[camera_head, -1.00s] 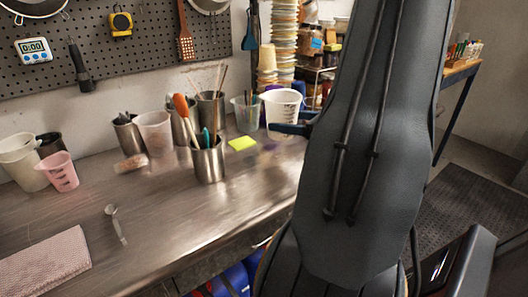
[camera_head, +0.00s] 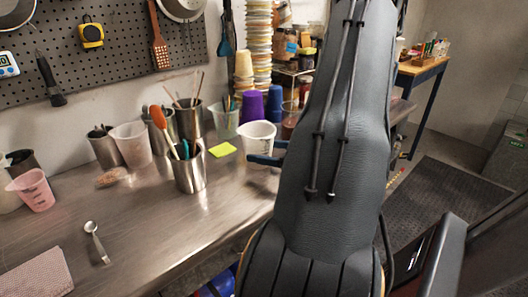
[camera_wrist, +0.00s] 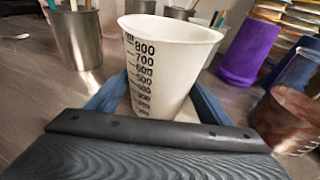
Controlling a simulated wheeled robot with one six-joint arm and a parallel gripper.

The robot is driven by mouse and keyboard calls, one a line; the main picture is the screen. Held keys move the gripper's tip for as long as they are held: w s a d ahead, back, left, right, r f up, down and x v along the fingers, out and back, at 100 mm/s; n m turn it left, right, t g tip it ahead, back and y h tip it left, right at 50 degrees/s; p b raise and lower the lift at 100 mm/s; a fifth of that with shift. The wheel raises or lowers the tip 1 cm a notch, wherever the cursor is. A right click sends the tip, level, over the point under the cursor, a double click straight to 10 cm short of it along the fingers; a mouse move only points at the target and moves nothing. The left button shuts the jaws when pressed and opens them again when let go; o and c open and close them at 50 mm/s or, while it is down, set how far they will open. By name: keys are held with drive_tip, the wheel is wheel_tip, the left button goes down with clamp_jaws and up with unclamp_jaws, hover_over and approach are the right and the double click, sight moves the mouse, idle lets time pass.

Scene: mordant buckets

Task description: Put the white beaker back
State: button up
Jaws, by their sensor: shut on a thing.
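The white beaker (camera_head: 259,140) is at the right end of the metal worktop in the head view, upright. In the wrist view the white beaker (camera_wrist: 165,60) shows black volume marks up to 800 on its side. My gripper (camera_wrist: 155,98) has one blue finger on each side of the beaker and is shut on it. In the head view only part of my gripper (camera_head: 266,160) shows, beside the beaker; my arm hides the rest. I cannot tell whether the beaker's base touches the worktop.
A steel cup with utensils (camera_head: 190,170) and a yellow note (camera_head: 222,150) are left of the beaker. A purple cup (camera_head: 253,106), blue cup (camera_head: 273,104) and clear container (camera_head: 224,120) stand behind. A spoon (camera_head: 96,242) lies on the worktop (camera_head: 150,225), whose front middle is clear.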

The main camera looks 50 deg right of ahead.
drive_tip(key=shift+f, duration=0.25)
drive_tip(key=shift+f, duration=0.2)
drive_tip(key=o, duration=1.7)
drive_tip(key=shift+r, duration=0.2)
drive_tip(key=b+v, duration=0.2)
drive_tip(key=v, duration=1)
